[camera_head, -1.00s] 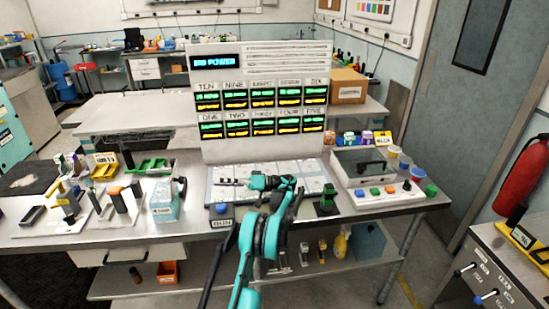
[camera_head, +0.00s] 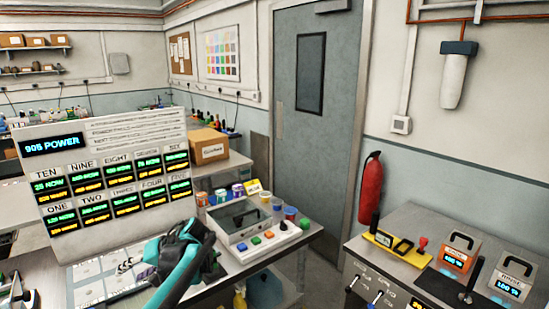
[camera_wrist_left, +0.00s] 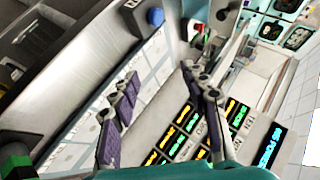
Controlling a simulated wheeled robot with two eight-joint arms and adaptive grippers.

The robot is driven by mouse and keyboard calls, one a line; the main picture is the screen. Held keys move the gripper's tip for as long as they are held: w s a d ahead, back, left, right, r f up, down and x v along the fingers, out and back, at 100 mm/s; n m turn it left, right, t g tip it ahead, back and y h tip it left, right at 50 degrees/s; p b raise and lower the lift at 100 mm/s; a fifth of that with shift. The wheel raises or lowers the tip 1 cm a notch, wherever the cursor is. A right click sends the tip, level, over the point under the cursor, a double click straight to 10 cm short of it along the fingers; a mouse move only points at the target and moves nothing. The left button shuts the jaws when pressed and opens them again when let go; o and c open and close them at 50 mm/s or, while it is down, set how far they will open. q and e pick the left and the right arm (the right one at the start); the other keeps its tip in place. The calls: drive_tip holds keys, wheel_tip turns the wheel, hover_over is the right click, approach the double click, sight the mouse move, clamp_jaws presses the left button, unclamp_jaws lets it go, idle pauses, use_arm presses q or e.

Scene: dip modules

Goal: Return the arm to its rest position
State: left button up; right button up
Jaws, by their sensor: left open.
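My left arm shows in teal and black at the lower middle of the head view, in front of the display panel. My left gripper (camera_head: 127,266) is over the pale flat board (camera_head: 88,292) at the panel's foot, partly hidden by the arm. In the left wrist view my left gripper (camera_wrist_left: 163,82) has its two dark fingers spread apart, with nothing between them. My right arm and gripper are not in view.
The display panel (camera_head: 100,130) stands behind the arm. A grey-lidded case (camera_head: 240,220) with coloured buttons is to its right, beside small tubs and a cardboard box (camera_head: 208,146). Another bench (camera_head: 420,220) with instruments is at the right. A red extinguisher (camera_head: 370,190) hangs by the door.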

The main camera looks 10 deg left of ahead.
use_arm(q)
drive_tip(key=s+d+f+m+t+h, duration=0.2)
drive_tip(key=s+d, duration=0.3)
drive_tip(key=d, duration=0.6)
drive_tip(key=s+d+f+m+t+h, duration=0.2)
drive_tip(key=s+d+f+t+h, duration=0.1)
drive_tip(key=d, duration=0.8)
drive_tip(key=s+d+f+m+t+h, duration=0.2)
drive_tip(key=s+d+h, duration=0.3)
drive_tip(key=d, duration=0.6)
drive_tip(key=shift+s+f+m+t+h, duration=0.3)
drive_tip(key=shift+s+f+m+t, duration=0.1)
drive_tip(key=shift+s+f+t, duration=0.35)
